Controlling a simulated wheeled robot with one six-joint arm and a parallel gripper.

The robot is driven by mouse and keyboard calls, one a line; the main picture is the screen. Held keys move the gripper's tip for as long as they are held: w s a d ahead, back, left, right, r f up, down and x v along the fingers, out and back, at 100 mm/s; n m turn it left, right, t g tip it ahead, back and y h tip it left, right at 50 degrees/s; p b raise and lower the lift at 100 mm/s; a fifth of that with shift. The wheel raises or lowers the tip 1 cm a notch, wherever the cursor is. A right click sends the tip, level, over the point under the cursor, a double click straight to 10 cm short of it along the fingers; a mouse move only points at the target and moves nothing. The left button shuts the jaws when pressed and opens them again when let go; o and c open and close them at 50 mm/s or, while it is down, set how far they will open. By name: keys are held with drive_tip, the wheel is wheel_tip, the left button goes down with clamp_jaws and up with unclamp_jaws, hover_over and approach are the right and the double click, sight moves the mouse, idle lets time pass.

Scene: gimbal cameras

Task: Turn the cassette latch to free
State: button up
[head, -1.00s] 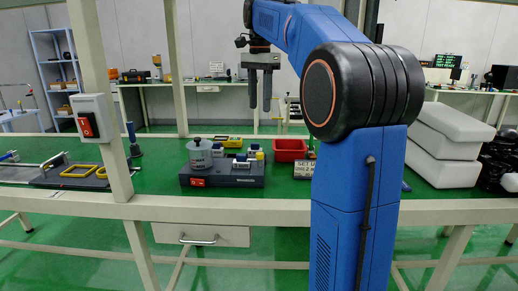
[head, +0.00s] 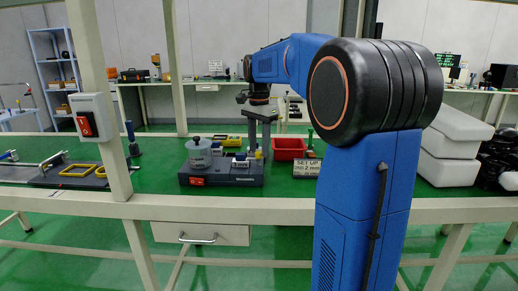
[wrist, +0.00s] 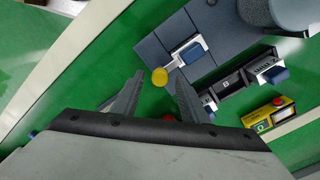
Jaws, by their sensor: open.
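A dark grey apparatus (head: 225,180) stands on the green bench in the head view, with a grey cylinder (head: 199,155) on its left part. In the wrist view its slate body (wrist: 165,38) carries white-and-blue blocks (wrist: 192,53). A round yellow knob (wrist: 160,77) is at its edge; I cannot tell for certain which part is the cassette latch. My gripper (head: 260,149) points down over the apparatus's right end. In the wrist view my gripper (wrist: 158,76) is open and empty, and the knob appears between its fingertips. The height gap is hard to judge.
A red bin (head: 289,149) and a small sign (head: 306,168) stand to the right. A yellow device (head: 228,139) lies behind the apparatus. A frame post (head: 101,100) with a red switch (head: 86,124) is at the left. White cases (head: 450,150) are stacked at the right.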

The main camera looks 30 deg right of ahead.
drive_tip(key=shift+f, duration=0.5)
clamp_jaws()
